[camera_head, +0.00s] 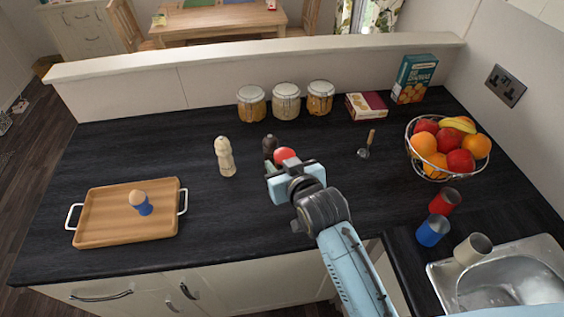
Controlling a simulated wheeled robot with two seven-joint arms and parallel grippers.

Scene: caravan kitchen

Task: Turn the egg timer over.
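A red rounded thing (284,154) stands on the dark counter just beyond my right gripper. It may be the egg timer, but its lower part is hidden by the gripper, so I cannot tell its full shape. My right gripper (277,176) reaches in from the lower right, in front of the red thing. I cannot tell whether its fingers are apart or touch the red thing. My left gripper is not in view.
A dark mill (269,147) stands close left of the red thing, and a cream mill (224,157) farther left. A wooden tray (105,225) bears an egg in a blue cup (141,204). A fruit basket (447,178), cups (433,231) and sink (437,278) are right.

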